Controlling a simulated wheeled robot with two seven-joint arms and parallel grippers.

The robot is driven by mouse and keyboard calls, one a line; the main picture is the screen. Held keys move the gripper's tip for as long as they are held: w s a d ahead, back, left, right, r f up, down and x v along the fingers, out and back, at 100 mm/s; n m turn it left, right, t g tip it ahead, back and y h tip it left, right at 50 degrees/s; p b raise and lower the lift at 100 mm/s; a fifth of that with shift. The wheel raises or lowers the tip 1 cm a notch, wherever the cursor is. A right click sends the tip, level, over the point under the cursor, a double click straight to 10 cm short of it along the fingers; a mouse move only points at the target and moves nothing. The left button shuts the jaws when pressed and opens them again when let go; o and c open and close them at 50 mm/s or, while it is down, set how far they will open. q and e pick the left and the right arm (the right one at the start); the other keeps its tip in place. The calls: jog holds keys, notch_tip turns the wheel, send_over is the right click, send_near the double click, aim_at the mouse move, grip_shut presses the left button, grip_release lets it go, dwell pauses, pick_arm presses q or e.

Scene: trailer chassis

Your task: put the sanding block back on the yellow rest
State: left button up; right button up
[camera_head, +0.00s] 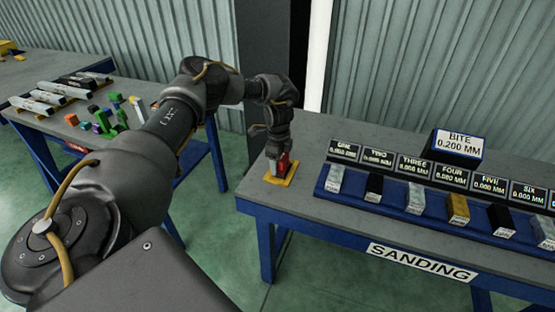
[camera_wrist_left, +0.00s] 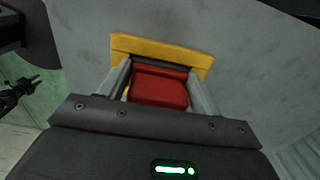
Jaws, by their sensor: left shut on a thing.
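The red sanding block (camera_head: 281,164) is at the left end of the sanding table, in my left gripper (camera_head: 279,158). The block also shows in the left wrist view (camera_wrist_left: 158,88), between the two fingers of the gripper (camera_wrist_left: 160,90), which is shut on it. The yellow rest (camera_head: 281,178) lies on the table directly below the block. In the left wrist view the yellow rest (camera_wrist_left: 160,50) shows behind and beside the block. I cannot tell whether the block touches the rest. My right gripper is not in view.
The grey table (camera_head: 308,196) has a blue rack holding several bars, with number plates behind and a "BITE 0.200 MM" sign (camera_head: 458,145). Another table at the left carries colored blocks (camera_head: 110,118) and long bars (camera_head: 50,97). Bare tabletop surrounds the rest.

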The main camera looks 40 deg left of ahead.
pick_arm(q)
jog(key=shift+r, duration=0.1)
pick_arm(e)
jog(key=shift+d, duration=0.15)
pick_arm(q)
jog(key=o, duration=1)
jog(key=shift+f, duration=0.2)
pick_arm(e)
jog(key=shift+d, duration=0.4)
pick_arm(q)
jog(key=shift+r, duration=0.1)
notch_tip(320, 180, up, 11)
jog(key=shift+r+b, duration=0.1)
jog(key=shift+b, duration=0.45)
jog(key=shift+r, duration=0.55)
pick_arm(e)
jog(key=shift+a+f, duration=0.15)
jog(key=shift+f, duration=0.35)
